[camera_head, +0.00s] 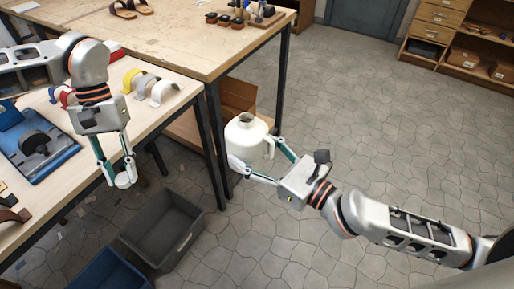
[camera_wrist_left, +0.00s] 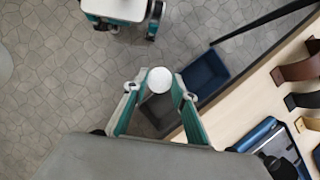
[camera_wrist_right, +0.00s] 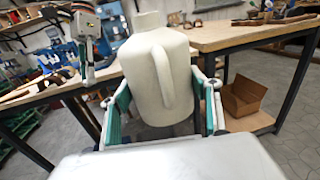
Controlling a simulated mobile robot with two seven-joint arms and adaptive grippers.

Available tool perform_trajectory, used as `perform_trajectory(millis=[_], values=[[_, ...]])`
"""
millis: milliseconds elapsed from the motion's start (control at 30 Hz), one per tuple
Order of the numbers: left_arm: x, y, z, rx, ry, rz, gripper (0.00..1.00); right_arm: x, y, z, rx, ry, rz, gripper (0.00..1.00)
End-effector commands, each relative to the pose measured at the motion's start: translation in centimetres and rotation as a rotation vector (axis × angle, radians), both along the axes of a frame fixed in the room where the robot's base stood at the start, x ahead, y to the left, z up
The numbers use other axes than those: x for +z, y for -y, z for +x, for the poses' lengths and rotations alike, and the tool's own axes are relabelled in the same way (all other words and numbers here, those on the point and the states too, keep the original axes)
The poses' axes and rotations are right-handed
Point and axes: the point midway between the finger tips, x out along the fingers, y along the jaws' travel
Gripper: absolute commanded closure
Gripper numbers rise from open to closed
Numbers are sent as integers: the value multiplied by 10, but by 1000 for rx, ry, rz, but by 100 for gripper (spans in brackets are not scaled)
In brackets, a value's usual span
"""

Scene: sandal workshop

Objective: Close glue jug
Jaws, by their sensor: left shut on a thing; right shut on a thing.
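The white glue jug (camera_head: 244,138) is held upright above the floor by my right gripper (camera_head: 262,158), whose fingers close on its sides. Its neck shows a dark open mouth at the top. In the right wrist view the jug (camera_wrist_right: 158,80) stands between the fingers, handle toward the camera. My left gripper (camera_head: 122,182) points down and is shut on a small round white cap (camera_head: 123,180), left of and apart from the jug. The cap (camera_wrist_left: 160,80) also shows in the left wrist view, between the fingertips.
A workbench (camera_head: 176,66) with sandals and tools stands at the back, and another with a blue tray (camera_head: 58,163) at the left. A grey crate (camera_head: 190,240) and a blue crate (camera_head: 105,272) stand on the floor below. The floor on the right is clear.

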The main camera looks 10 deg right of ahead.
Motion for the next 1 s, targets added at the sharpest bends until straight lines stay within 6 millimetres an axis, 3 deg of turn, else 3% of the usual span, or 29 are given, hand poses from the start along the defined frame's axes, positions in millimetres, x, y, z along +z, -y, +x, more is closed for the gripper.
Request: perform_trajectory(millis=[233,367,700,1000], values=[[2,4,2,17,0,0,82,0,0,0,-1,1,1,77],[11,22,10,104,2,-1,82,1,0,0,-1,1,1,77],[64,111,35,574,4,-5,82,1,0,0,-1,2,1,77],[110,181,39,948,6,-4,82,1,0,0,-1,2,1,77]])
